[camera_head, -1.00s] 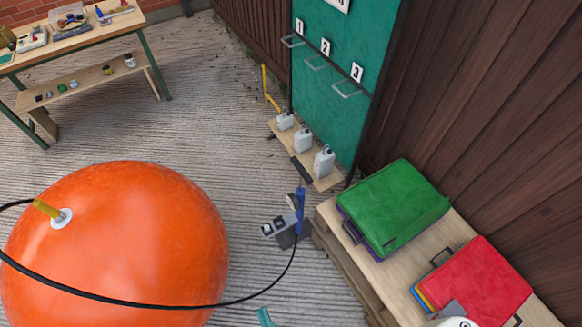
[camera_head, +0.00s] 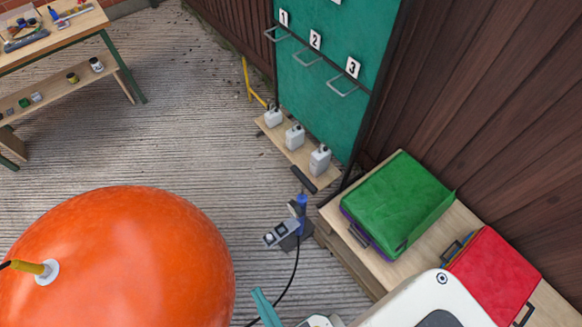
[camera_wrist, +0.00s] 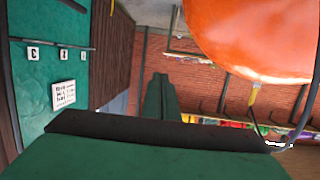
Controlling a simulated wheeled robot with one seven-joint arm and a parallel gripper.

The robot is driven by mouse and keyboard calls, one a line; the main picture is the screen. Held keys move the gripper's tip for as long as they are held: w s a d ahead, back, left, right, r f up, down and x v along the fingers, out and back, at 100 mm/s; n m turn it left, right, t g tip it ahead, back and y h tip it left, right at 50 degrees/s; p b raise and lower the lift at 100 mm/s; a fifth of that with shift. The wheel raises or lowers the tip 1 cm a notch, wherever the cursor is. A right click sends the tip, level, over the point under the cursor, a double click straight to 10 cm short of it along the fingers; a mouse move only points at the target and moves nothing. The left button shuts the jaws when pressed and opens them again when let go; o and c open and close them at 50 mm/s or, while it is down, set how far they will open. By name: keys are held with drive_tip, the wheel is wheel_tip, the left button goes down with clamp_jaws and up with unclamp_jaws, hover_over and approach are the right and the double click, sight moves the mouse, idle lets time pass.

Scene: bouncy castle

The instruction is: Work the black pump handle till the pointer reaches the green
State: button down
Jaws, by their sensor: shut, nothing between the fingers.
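The black pump handle (camera_head: 303,180) is a short bar just above the blue pump barrel (camera_head: 301,206), in the middle of the head view. A grey unit (camera_head: 281,235) sits at the barrel's foot; I cannot make out a pointer or a green zone. A black hose (camera_head: 289,285) runs down from the pump. The big orange ball (camera_head: 120,255) lies at lower left with a yellow valve piece (camera_head: 30,267). My gripper (camera_head: 262,301), teal-fingered, is shut and empty at the bottom edge, below and left of the pump, apart from the handle.
A wooden bench with a green case (camera_head: 395,200) and a red case (camera_head: 490,272) stands right of the pump. White jugs (camera_head: 295,137) stand on a low board behind it, below a teal panel (camera_head: 318,85). Paving between ball and pump is clear.

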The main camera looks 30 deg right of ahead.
drive_tip(key=w+d+f+m+g+h, duration=0.1)
drive_tip(key=w+f+m+g+h, duration=0.15)
drive_tip(key=w+f, duration=0.65)
drive_tip(key=w+d+f+m+g+h, duration=0.1)
drive_tip(key=w+d+f+m+g, duration=0.2)
drive_tip(key=w+f, duration=0.55)
drive_tip(key=w+d+r+m+g+h, duration=0.7)
drive_tip(key=w+d+r+m+g, duration=0.2)
drive_tip(key=d, duration=0.7)
wheel_tip(320, 180, up, 4)
drive_tip(key=w+m, duration=0.1)
drive_tip(key=m, duration=0.1)
drive_tip(key=shift+w+m+h, duration=0.2)
drive_tip(key=shift+m+h, duration=0.15)
drive_tip(key=shift+f, duration=0.1)
